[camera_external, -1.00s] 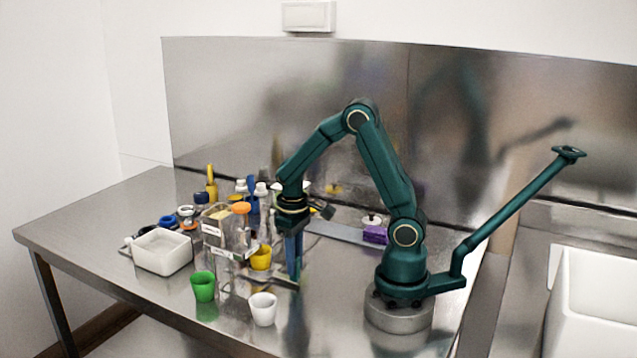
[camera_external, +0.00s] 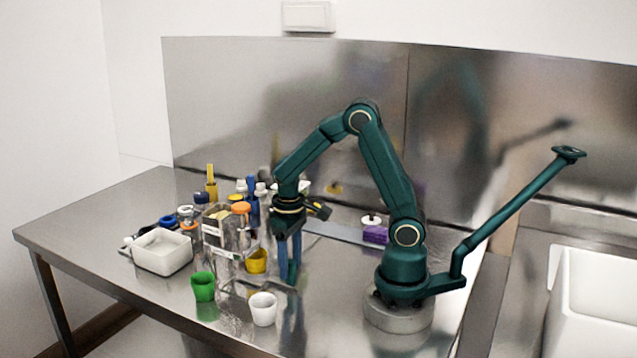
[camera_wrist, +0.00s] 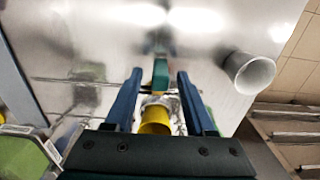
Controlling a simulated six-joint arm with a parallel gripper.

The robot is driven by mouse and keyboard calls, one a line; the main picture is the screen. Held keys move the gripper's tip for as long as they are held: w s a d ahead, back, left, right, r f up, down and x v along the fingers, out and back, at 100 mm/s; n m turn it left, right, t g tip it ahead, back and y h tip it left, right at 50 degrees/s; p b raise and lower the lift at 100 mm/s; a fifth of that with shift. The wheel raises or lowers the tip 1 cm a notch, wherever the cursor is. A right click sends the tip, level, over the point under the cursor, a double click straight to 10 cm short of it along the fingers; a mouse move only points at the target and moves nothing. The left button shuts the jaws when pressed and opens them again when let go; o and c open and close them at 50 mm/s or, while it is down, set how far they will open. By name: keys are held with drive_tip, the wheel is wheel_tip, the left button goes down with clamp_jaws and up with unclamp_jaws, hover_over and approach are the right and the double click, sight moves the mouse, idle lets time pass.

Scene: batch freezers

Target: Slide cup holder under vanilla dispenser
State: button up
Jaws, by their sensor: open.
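My gripper (camera_external: 290,279) points down near the tabletop, to the right of the clear dispenser unit (camera_external: 222,243). Its two blue fingers are apart in the wrist view (camera_wrist: 158,80). A yellow cup (camera_external: 257,262) stands between the dispenser and my fingers and looks tilted. In the wrist view the yellow cup (camera_wrist: 155,120) shows between the fingers, close to the palm, with clear or shiny material around it. A thin metallic frame, possibly the cup holder (camera_external: 240,287), lies low in front of the dispenser. Its full shape is unclear. The dispenser labels are too blurred to read surely.
A green cup (camera_external: 203,287) and a white cup (camera_external: 263,309) stand near the front edge. A white tub (camera_external: 162,253) and several bottles crowd the left and back.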

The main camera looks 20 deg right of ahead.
drive_tip(key=shift+r, duration=2.3)
